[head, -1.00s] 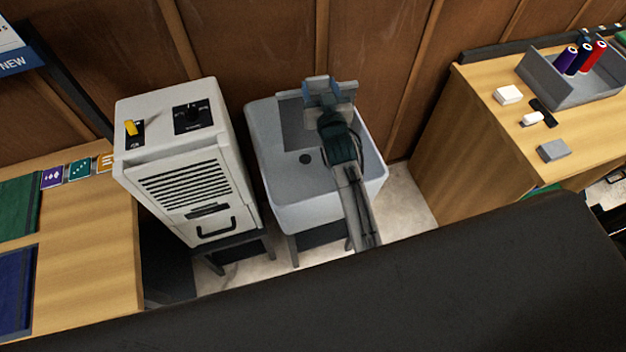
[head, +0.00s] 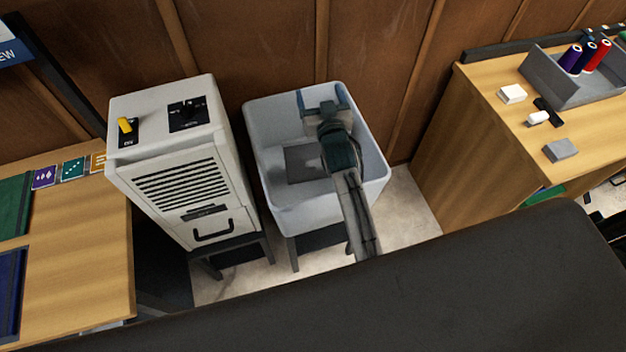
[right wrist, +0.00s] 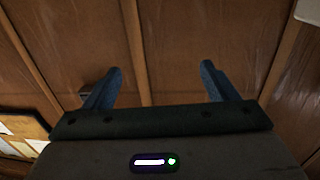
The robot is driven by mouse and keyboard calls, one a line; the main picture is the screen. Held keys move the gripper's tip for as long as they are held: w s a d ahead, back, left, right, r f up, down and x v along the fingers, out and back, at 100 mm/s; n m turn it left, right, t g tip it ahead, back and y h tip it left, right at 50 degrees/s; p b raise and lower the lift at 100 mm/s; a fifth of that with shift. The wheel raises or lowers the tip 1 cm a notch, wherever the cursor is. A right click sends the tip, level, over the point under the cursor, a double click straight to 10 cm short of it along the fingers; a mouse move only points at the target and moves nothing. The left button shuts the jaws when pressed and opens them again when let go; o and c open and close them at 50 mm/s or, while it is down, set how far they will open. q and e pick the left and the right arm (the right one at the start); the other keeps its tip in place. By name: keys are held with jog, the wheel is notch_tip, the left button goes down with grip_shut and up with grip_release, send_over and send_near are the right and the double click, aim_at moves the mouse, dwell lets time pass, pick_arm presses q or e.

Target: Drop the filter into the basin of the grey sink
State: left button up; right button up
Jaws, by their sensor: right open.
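The filter (head: 303,165), a flat dark grey panel, lies in the basin of the grey sink (head: 278,200) in the head view, over the spot where the drain was visible. Part of its right side is hidden behind my right gripper. My right gripper (head: 322,103) is open and empty, above the back part of the basin and apart from the filter. In the right wrist view its two fingers (right wrist: 161,78) are spread with nothing between them. My left gripper is not in view.
A white dehumidifier-like appliance (head: 190,180) stands close left of the sink. A wooden bench (head: 480,130) at right holds a grey tray (head: 565,92) with thread spools. Brown panelling rises behind the sink. Pale floor shows between sink and right bench.

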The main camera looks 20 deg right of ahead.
jog(key=shift+s, duration=0.15)
jog(key=s+p, duration=0.5)
jog(key=s, duration=0.5)
jog(key=shift+s+a, duration=0.25)
jog(key=shift+a, duration=0.1)
